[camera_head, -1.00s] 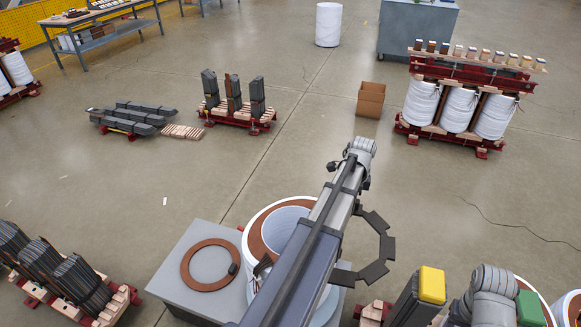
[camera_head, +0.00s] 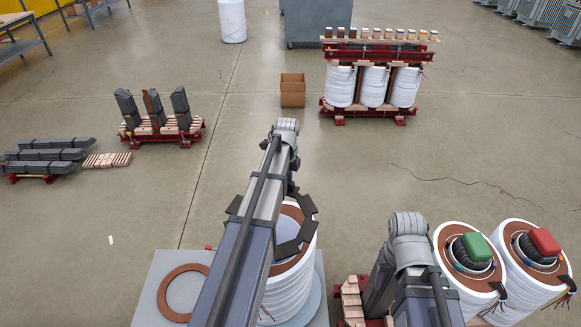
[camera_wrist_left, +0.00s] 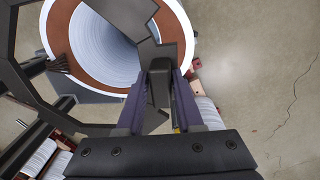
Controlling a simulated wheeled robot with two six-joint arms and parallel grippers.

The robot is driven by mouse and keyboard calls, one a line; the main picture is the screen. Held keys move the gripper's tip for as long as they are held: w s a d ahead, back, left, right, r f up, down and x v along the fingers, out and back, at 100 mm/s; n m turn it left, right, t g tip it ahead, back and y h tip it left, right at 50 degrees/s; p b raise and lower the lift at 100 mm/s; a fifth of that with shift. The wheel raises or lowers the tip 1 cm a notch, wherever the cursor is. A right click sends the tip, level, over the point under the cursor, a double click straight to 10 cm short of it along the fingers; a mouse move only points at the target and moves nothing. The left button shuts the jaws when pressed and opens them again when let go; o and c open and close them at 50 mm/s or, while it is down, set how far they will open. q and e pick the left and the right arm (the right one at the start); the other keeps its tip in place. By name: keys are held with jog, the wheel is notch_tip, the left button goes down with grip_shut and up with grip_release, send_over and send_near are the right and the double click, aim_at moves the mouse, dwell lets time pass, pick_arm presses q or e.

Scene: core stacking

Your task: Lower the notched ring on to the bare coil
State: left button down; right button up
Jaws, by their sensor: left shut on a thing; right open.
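The notched ring (camera_head: 307,230) is dark grey and angular. My left arm crosses over it in the head view. In the left wrist view, my left gripper (camera_wrist_left: 159,82) is shut on the ring (camera_wrist_left: 128,16). The bare coil (camera_head: 288,290) is a white cylinder with a brown top and an open middle. Its brown rim (camera_wrist_left: 62,35) and white bore show below the ring in the wrist view. The ring hangs above the coil, apart from it and off centre. My left fingers are hidden in the head view. Only my right arm shows there; its gripper is out of sight.
A brown flat ring (camera_head: 163,301) lies on the grey platform (camera_head: 160,262) left of the coil. Two coils with green (camera_head: 476,246) and red (camera_head: 543,241) caps stand at the right. A cardboard box (camera_head: 292,90) and an assembled transformer (camera_head: 372,85) stand behind. Open floor lies between.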

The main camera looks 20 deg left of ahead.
pick_arm(q)
jog(key=shift+w+d+r+m+p, duration=0.2)
jog(key=shift+w+r+m, duration=0.1)
jog(key=shift+r, duration=0.25)
jog(key=shift+w+d+r+m+p, duration=0.2)
jog(key=shift+r+m, duration=0.1)
jog(key=shift+r, duration=0.2)
jog(key=shift+w+d+r+m, duration=0.2)
jog(key=shift+d+m, duration=0.1)
jog(key=shift+m, duration=0.2)
pick_arm(e)
notch_tip(320, 180, up, 2)
jog(key=shift+r, duration=0.2)
